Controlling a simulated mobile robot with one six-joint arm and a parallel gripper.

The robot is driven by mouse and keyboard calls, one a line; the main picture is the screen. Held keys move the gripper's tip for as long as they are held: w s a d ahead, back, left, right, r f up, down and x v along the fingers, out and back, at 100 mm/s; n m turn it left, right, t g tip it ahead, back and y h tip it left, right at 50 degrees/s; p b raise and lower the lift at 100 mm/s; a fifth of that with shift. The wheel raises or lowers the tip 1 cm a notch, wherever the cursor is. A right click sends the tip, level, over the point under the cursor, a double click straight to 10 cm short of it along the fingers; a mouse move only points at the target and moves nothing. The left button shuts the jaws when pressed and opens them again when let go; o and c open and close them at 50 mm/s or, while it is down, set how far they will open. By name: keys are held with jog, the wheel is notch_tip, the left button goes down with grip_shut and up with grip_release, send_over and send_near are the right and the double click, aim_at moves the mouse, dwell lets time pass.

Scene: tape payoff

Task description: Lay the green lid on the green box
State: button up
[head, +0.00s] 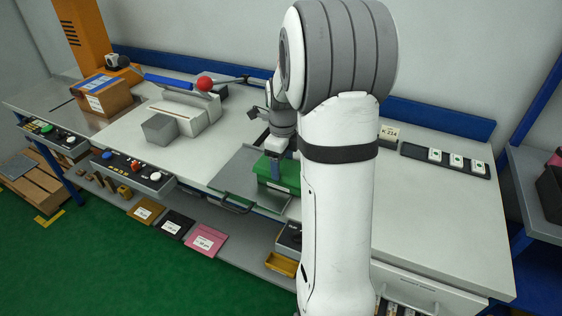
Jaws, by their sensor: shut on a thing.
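The green box (272,185) stands on the grey tray area near the front edge of the bench, with a pale label on its front. My gripper (277,158) points down right over it and is shut on the green lid (263,167). The lid is at the top of the box, and both are a similar green. I cannot tell whether the lid touches the rim all round or is held slightly above it. My white arm hides the right side of the box and lid.
A cardboard box (103,96) and a grey-white machine (185,115) stand on the left of the bench. Button panels (133,171) line its front edge. A black tray (445,158) with white pieces lies at right. The right benchtop (430,215) is largely clear.

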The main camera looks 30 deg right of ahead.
jog(key=shift+f, duration=0.45)
dwell(0.5)
jog(key=o, duration=1)
